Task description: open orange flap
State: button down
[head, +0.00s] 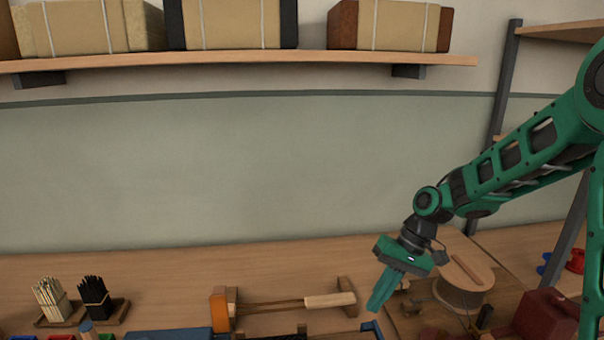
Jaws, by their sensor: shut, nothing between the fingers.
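An orange upright piece (231,302) stands on the bench at the lower middle, beside a wooden block. It may be the orange flap, but I cannot tell for sure, nor whether it is open or shut. Its lower part runs close to the bottom edge of the view. My gripper (376,306) is shut and empty. It points down and slightly left above the bench, well to the right of the orange piece and apart from it.
A wooden-handled tool (328,300) lies across wooden supports between the orange piece and my gripper. A spool (462,288) stands right of my gripper. Bundles of pale bristles (50,297) and black bristles (95,295) stand at left. A blue box (170,334) is in front.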

jog(key=s+d+r+m+t+h, duration=0.1)
jog(key=s+d+r+h, duration=0.2)
jog(key=d, duration=0.4)
jog(key=s+d+r+m, duration=0.2)
jog(key=s+d, duration=0.4)
jog(key=d, duration=0.1)
jog(key=s+d+r+m+h, duration=0.1)
jog(key=s+d, duration=0.3)
jog(key=s, duration=0.4)
jog(key=s+d+r+m, duration=0.2)
jog(key=s+d, duration=0.3)
jog(key=s, duration=0.2)
jog(key=shift+s+r+m+t+h, duration=0.2)
jog(key=shift+s+m+t+h, duration=0.2)
jog(key=c, duration=1.8)
grip_release()
jog(key=shift+s+d, duration=0.15)
jog(key=shift+s, duration=0.25)
jog(key=shift+o, duration=0.2)
jog(key=shift+s, duration=0.1)
